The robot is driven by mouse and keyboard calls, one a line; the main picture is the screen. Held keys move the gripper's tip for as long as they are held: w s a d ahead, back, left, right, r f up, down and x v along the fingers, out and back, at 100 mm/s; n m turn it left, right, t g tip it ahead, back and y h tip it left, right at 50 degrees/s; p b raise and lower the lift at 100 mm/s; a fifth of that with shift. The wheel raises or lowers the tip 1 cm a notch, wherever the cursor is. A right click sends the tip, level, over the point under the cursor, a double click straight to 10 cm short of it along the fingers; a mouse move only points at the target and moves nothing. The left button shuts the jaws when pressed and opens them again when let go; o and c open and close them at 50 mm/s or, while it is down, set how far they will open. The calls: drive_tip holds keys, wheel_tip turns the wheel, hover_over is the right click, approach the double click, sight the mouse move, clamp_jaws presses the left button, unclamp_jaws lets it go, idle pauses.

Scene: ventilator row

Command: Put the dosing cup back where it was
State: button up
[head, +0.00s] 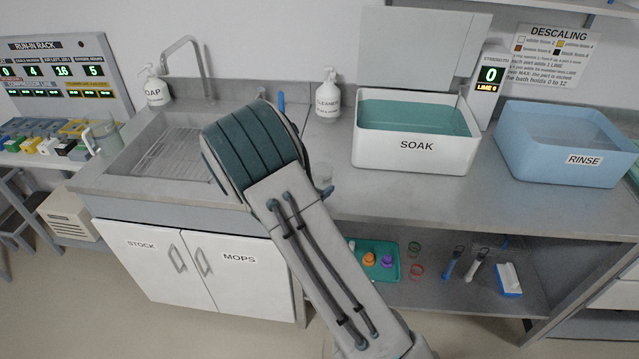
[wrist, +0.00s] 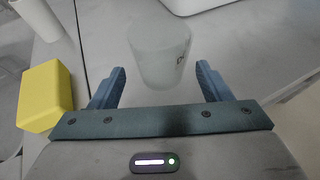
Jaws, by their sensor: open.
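The dosing cup (wrist: 160,52) is a clear, frosted cup with a small dark mark on its right side. In the wrist view it stands upright on the grey counter, just ahead of and between my fingertips. My gripper (wrist: 160,82) is open, with a blue finger on each side and a gap between them; it does not hold the cup.
A yellow block (wrist: 45,95) lies close left of my gripper. The white SOAK bath (head: 415,146) and blue RINSE bath (head: 565,158) stand right on the counter. The CLEANER bottle (head: 328,98) stands behind; the sink (head: 150,150) is left. Counter before the baths is clear.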

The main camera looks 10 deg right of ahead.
drive_tip(key=v, duration=0.7)
drive_tip(key=s+d+r+m+g+y, duration=0.1)
drive_tip(key=s+d+r+m+g, duration=0.3)
drive_tip(key=s+d+m, duration=0.3)
drive_tip(key=s+d+r+m+g, duration=0.4)
drive_tip(key=s+d+m, duration=0.1)
drive_tip(key=s+m, duration=0.4)
drive_tip(key=s+a+r+m+y, duration=0.2)
drive_tip(key=s+m+y, duration=0.2)
drive_tip(key=s+m, duration=0.2)
drive_tip(key=s+a+r+m+y, duration=0.3)
drive_tip(key=s+m, duration=0.2)
drive_tip(key=s, duration=0.2)
drive_tip(key=shift+s+r+m+t+y+b, duration=0.2)
drive_tip(key=shift+m+t+y+b, duration=0.1)
drive_tip(key=shift+m+y+b, duration=0.1)
